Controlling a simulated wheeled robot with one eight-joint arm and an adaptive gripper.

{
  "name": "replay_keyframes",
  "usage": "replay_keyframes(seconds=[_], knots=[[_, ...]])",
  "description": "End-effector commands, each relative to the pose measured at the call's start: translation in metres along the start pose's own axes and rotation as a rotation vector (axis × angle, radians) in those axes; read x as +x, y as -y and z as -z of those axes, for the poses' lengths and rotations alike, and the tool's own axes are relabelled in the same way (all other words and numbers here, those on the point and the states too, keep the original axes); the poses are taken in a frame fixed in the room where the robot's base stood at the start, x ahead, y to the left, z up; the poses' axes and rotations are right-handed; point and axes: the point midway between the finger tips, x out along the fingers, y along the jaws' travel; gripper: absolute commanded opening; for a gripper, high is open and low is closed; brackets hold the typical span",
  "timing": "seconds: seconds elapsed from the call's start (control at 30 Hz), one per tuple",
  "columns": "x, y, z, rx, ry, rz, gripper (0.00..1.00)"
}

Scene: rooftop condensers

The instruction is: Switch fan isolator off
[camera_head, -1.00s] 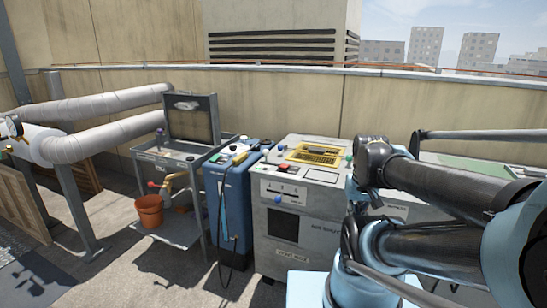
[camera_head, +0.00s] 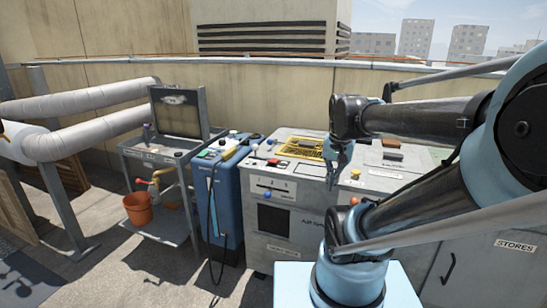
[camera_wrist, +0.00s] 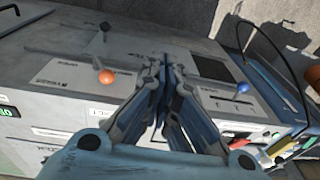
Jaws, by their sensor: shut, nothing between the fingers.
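My gripper (camera_head: 333,182) points down in front of the grey cabinets, with its fingers shut and empty. In the wrist view the closed fingers (camera_wrist: 163,65) are in the middle, between an orange ball knob (camera_wrist: 106,76) on the left and a blue ball knob (camera_wrist: 243,87) on the right. They are apart from both knobs. The blue knob (camera_head: 267,197) also shows on the front of the grey cabinet (camera_head: 305,220), below a numbered plate. The orange knob (camera_head: 354,200) shows beside my arm. I cannot read which control is the fan isolator.
A blue unit (camera_head: 225,190) with a hanging black hose stands left of the cabinet. A grey trolley (camera_head: 165,235) with an orange bucket (camera_head: 138,208) stands further left. A yellow grille (camera_head: 305,147) lies on the cabinet top. A cabinet labelled STORES (camera_head: 514,245) is at right.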

Motion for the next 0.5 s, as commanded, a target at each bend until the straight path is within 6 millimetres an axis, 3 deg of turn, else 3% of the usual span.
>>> replay_keyframes(seconds=[0.2,0.5], knots=[[-0.035,0.038,0.045,0.269,0.054,-0.008,0.00],[-0.065,0.097,0.104,0.649,0.122,-0.050,0.00]])
